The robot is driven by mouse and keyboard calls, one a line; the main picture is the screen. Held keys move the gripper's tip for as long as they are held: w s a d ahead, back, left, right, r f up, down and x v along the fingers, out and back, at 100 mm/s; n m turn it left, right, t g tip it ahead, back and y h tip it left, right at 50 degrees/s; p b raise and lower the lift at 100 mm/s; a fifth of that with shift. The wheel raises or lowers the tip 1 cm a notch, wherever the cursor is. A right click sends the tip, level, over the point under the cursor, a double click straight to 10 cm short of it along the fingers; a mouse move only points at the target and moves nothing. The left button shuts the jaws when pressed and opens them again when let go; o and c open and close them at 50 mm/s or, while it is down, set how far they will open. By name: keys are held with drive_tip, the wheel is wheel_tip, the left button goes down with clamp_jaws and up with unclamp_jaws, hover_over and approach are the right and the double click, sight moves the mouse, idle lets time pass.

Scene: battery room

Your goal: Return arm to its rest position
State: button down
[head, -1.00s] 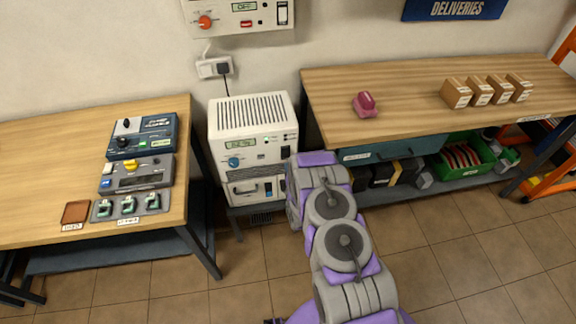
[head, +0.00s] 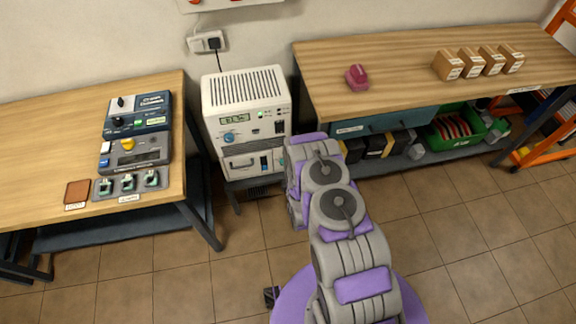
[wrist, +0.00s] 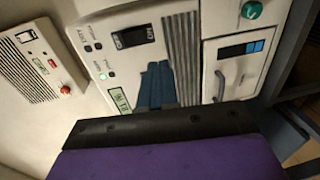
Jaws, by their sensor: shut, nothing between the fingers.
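My gripper (wrist: 158,85) shows in the wrist view as two blue-grey fingers side by side, closed and empty, past the black and purple wrist housing. Behind them is the front of the white cabinet unit, which looks tilted in that view. In the head view my grey and purple arm rises from the bottom centre toward the white cabinet (head: 246,110). The arm's far end is beside the cabinet's right side; the fingers cannot be made out there.
The left table (head: 40,130) bears dark devices, a tray of small green items and a brown pad. The right bench (head: 400,75) bears a pink object (head: 357,77) and several cardboard boxes. A green crate (head: 455,130) is on its lower shelf. Tiled floor is open in front.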

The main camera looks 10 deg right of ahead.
idle(0.3)
drive_tip(key=w+r+m+g, duration=0.4)
drive_tip(key=w+r, duration=0.2)
drive_tip(key=r, duration=0.4)
drive_tip(key=s+r+m+g, duration=0.5)
drive_tip(key=s+r, duration=0.1)
drive_tip(key=r, duration=0.7)
drive_tip(key=s+r+m+g, duration=0.3)
drive_tip(key=s+r, duration=0.3)
drive_tip(key=s, duration=0.8)
drive_tip(key=s+r+m+g, duration=0.3)
drive_tip(key=s+r, duration=0.4)
drive_tip(key=s, duration=0.6)
drive_tip(key=s+r+m+g, duration=0.3)
drive_tip(key=s+r, duration=0.4)
drive_tip(key=s, duration=0.7)
drive_tip(key=shift+s+r, duration=0.2)
drive_tip(key=shift+s, duration=0.1)
drive_tip(key=shift+d, duration=0.15)
